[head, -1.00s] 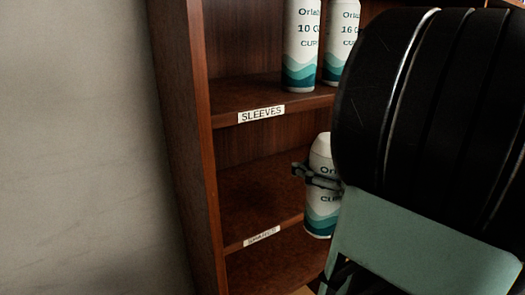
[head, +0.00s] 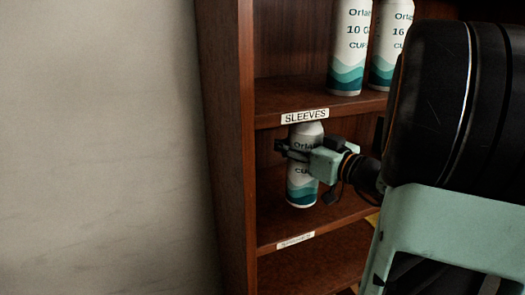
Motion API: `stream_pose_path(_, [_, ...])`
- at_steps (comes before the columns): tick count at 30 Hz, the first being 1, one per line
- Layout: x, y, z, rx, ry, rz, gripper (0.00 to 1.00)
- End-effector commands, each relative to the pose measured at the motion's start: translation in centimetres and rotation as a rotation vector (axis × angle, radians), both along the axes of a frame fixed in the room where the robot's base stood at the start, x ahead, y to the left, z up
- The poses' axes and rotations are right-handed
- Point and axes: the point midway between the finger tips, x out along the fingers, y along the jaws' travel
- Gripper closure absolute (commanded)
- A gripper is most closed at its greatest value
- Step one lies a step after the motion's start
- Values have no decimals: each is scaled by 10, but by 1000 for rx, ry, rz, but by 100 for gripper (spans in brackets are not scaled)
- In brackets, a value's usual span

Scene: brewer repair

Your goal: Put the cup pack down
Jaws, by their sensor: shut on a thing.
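A white cup pack (head: 302,188) with teal waves and dark lettering is upright in the shelf bay below the SLEEVES label. My gripper (head: 290,150) is closed around its upper part, reaching in from the right. The pack's base is close to the shelf board (head: 340,212); I cannot tell whether it touches. My gripper's fingers hide part of its lettering.
Two similar cup packs stand on the shelf above, one marked 10 oz (head: 350,50) and one marked 16 oz (head: 390,45). The SLEEVES label (head: 305,116) is on that shelf's edge. A lower label (head: 295,240) is hard to read. The bookcase's left side panel (head: 232,140) stands close by. Bare board shows right of the held pack.

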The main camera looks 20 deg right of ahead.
Motion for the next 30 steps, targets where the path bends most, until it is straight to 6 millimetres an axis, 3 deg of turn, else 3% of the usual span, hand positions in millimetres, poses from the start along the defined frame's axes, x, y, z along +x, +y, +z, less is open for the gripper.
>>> stream_pose_path(6, [18,7,-1,2,0,2,100])
stream_pose_path(12, [16,5,-35,3,1,-1,100])
stream_pose_path(26, [15,5,-38,-2,-2,0,100])
stream_pose_path(27, [15,5,-38,0,1,0,69])
stream_pose_path(30, [15,5,-38,0,1,0,58])
